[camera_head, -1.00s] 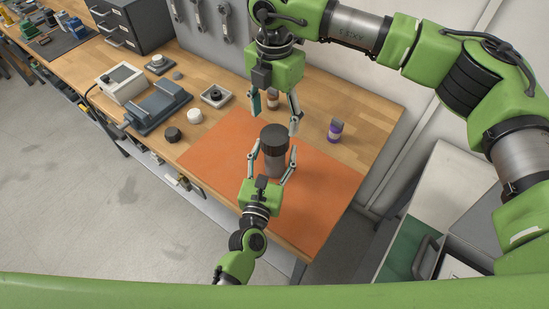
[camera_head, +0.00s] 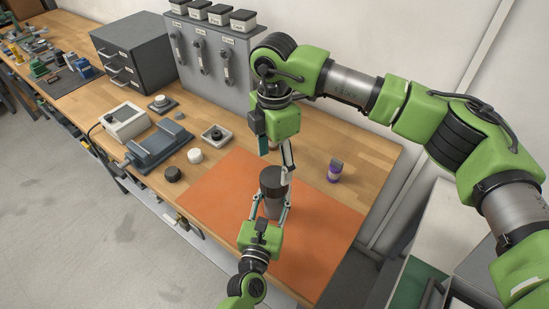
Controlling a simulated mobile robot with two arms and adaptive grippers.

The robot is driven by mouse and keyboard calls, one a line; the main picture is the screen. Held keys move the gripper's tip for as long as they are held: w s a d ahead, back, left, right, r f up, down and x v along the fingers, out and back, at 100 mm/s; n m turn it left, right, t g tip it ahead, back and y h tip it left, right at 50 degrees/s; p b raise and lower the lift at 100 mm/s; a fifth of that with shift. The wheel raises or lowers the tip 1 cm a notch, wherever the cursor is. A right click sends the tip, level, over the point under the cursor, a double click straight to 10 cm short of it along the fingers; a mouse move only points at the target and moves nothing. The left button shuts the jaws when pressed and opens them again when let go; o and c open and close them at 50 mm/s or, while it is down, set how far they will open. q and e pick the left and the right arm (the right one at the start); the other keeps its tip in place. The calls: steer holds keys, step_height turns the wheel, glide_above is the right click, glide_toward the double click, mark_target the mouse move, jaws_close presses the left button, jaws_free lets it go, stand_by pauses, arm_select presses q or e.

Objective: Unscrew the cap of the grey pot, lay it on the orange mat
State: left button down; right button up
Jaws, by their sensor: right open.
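The grey pot (camera_head: 272,208) stands upright over the orange mat (camera_head: 215,190), with its wide black cap (camera_head: 272,179) on top. My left gripper (camera_head: 271,196) comes from the near side, its two fingers along either side of the pot's body, and looks shut on it. My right gripper (camera_head: 277,160) points down from above, open and empty. Its fingertips are close to the cap, one by the cap's right edge. I cannot tell whether they touch it.
A purple-labelled bottle (camera_head: 335,171) stands right of the pot; another small bottle is mostly hidden behind my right gripper. The mat's left part is clear.

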mark_target(274, 176)
step_height(274, 176, down, 7)
stand_by(0.3)
steer(key=shift+c, duration=0.3)
